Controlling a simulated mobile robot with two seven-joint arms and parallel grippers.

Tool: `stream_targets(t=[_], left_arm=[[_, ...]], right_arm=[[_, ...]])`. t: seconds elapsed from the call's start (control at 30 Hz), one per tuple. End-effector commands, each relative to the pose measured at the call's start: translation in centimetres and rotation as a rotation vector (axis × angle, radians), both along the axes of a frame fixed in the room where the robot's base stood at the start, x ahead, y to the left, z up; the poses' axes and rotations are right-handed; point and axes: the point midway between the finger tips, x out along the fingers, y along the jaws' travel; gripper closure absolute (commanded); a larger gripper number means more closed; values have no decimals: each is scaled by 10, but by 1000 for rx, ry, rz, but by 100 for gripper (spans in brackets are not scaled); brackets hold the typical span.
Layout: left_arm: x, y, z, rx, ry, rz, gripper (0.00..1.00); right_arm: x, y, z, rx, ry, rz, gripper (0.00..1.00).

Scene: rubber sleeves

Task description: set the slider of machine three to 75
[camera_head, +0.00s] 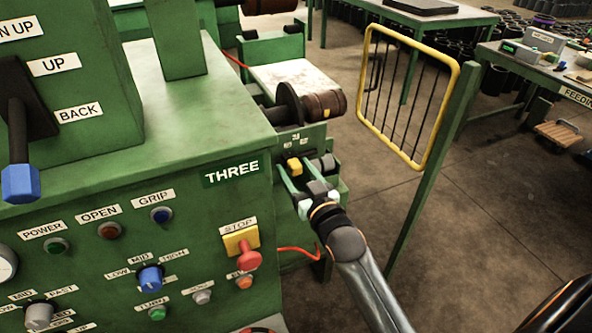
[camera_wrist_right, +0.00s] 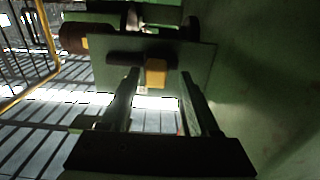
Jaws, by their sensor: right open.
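Machine three (camera_head: 150,150) is a green cabinet with a "THREE" label (camera_head: 233,172) at its front right corner. A slider with a yellow block-shaped knob (camera_head: 293,166) sits on a small plate at the machine's right side. In the right wrist view the yellow knob (camera_wrist_right: 156,72) is in front of a dark slot on a pale green plate (camera_wrist_right: 105,62). My right gripper (camera_head: 300,179) is open, with its fingers on either side of the knob. The right wrist view shows gaps between the knob and both fingers (camera_wrist_right: 160,76). No scale reading is legible. My left gripper is out of view.
The front panel carries a red-on-yellow stop button (camera_head: 249,259), a blue knob (camera_head: 150,278) and several buttons. A brown roller (camera_head: 325,105) lies behind the slider. A yellow-framed guard (camera_head: 408,92) stands to the right. The floor between the guard and my arm is clear.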

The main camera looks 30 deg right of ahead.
Motion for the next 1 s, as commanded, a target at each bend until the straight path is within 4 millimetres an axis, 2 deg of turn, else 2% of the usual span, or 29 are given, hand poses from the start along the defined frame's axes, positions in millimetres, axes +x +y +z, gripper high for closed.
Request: stream_targets(t=[0.13, 0.23, 0.7, 1.0], left_arm=[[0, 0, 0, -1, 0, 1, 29], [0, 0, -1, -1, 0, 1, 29], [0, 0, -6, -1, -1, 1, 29], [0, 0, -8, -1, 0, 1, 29]], right_arm=[[-5, 0, 0, -1, 0, -1, 38], [-15, 0, -1, -1, 1, -1, 38], [-98, 5, -1, 0, 2, 0, 38], [-123, 7, 0, 1, 1, 1, 38]])
